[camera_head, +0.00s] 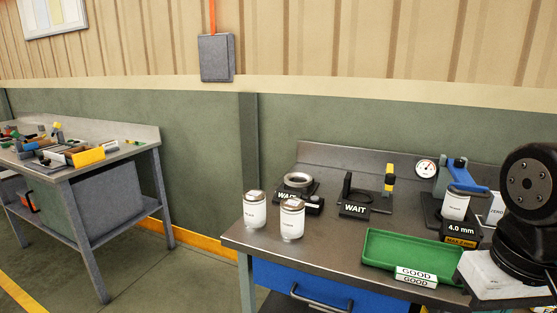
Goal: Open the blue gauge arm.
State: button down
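The blue gauge arm (462,177) is at the right of the near bench, on a dark gauge stand. It slopes down to the right from a blue upright part. A round white dial (425,168) is just left of it. A white jar with a metal lid (455,206) stands in front and hides the lower part of the gauge. I cannot tell whether the jar sits in the gauge or only before it. My black arm link fills the right edge. My gripper is not in view.
A green tray (375,246) with GOOD labels lies at the front of the bench (330,226). Two white jars (255,212) (292,219) stand at the left. Two WAIT fixtures (299,188) (355,196) are behind. A 4.0 mm sign (461,228) fronts the gauge. Another bench (75,168) is far left.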

aim_at(464, 185)
jog(key=z, duration=0.7)
jog(key=k, duration=0.5)
jog(key=u, duration=0.25)
jog(key=i, duration=1)
jog(key=z, duration=0.9)
